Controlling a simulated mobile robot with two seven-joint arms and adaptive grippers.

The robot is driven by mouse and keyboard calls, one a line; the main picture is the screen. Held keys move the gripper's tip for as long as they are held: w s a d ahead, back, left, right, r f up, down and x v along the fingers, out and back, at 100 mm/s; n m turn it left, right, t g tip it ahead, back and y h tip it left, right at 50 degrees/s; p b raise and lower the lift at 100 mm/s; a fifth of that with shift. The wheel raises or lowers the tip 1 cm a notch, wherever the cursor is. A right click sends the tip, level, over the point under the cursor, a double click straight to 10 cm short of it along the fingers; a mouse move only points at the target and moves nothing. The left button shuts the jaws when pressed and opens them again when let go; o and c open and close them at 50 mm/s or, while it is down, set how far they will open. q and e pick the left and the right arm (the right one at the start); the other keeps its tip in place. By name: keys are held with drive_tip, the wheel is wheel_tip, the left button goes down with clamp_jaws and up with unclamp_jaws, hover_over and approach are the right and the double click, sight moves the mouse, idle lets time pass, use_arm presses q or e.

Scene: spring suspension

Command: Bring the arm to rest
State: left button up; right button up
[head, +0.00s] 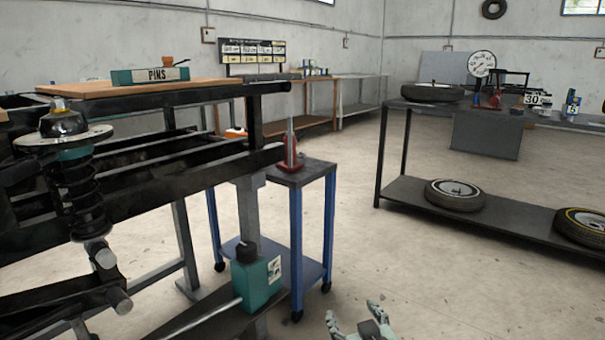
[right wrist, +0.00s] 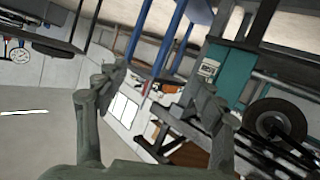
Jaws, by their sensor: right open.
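My right gripper (head: 362,322) is at the bottom edge of the head view, right of the teal jack. Its two fingers are spread apart with nothing between them. In the right wrist view the same gripper (right wrist: 158,105) has its fingers wide apart and empty. My left gripper is not in the head view. A coil spring strut (head: 80,195) with a round top plate stands at the left in the black frame (head: 150,190).
A teal jack (head: 256,280) with a long handle stands under the frame. A blue-legged cart (head: 312,172) holds a red stand (head: 290,150). A PINS box (head: 150,74) lies on a wooden board (head: 200,84). A low shelf with wheels (head: 455,195) is at the right. Floor between is clear.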

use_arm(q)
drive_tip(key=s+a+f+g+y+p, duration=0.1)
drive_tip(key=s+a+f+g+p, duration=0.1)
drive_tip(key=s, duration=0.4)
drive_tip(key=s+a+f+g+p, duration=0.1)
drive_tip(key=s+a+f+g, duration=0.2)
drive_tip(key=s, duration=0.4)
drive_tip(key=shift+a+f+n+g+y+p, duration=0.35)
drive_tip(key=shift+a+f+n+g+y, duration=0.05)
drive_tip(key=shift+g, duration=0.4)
use_arm(e)
drive_tip(key=s+d+f+g+h, duration=0.1)
drive_tip(key=s+d+f+g, duration=0.2)
drive_tip(key=s, duration=0.7)
drive_tip(key=s+d+f+m+g+h, duration=0.1)
drive_tip(key=s+d+f+g, duration=0.3)
drive_tip(key=s+d+f, duration=0.4)
drive_tip(key=s+d+f+m+g+h, duration=0.1)
drive_tip(key=s+d+f+g, duration=0.3)
drive_tip(key=s, duration=0.8)
wheel_tip(320, 180, down, 2)
drive_tip(key=shift+s+d+f, duration=0.15)
drive_tip(key=shift+s+d, duration=0.2)
drive_tip(key=shift+d, duration=0.3)
